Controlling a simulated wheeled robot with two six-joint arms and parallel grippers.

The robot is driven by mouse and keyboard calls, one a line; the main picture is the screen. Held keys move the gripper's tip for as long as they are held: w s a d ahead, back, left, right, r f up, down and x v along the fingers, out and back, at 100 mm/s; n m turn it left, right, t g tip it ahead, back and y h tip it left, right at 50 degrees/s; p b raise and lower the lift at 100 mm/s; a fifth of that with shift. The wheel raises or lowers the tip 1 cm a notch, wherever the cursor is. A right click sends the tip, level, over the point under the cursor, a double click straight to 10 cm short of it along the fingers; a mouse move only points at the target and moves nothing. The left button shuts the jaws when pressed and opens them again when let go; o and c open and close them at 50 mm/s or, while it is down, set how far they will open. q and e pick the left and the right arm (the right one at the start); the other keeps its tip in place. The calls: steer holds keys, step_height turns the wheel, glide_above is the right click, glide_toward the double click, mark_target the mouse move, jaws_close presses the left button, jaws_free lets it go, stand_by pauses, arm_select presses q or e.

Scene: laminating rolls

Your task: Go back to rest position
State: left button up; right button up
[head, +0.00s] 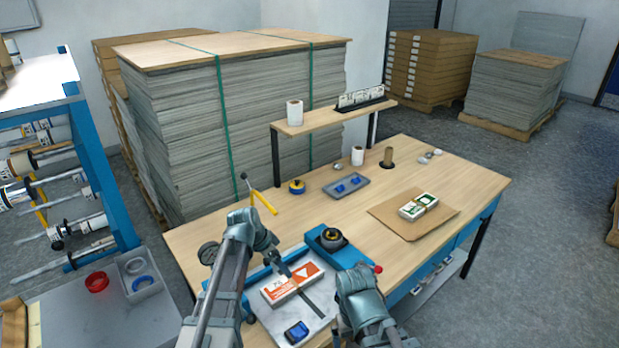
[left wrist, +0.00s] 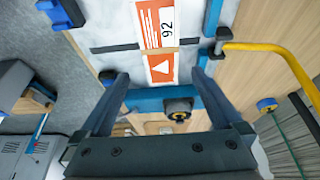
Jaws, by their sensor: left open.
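My left arm enters from the left in the head view and bends over at the table's front. Its gripper (head: 288,274) points down over a white-and-orange labelled pack (head: 296,285) lying on a pale board (head: 322,310). In the left wrist view the two fingers (left wrist: 165,78) stand wide apart with nothing between them. The pack's orange label (left wrist: 158,28) shows beyond the fingertips, and I see no contact. My right arm shows at the lower middle of the head view; its jaws are not visible there.
A blue dispenser with a dark roll (head: 332,238) stands just behind the board.

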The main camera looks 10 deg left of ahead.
mark_target(292, 280)
arm_select(q)
steer(key=b+x, duration=1)
steer(key=x, duration=0.2)
steer(key=shift+b, duration=0.4)
steer(key=shift+r, duration=0.1)
steer(key=p+v, duration=1.2)
steer(key=v, duration=0.1)
steer(key=b+x, duration=1.2)
steer(key=x, duration=0.1)
step_height(292, 280, up, 11)
steer(key=p, duration=1.1)
steer(key=shift+s, duration=0.2)
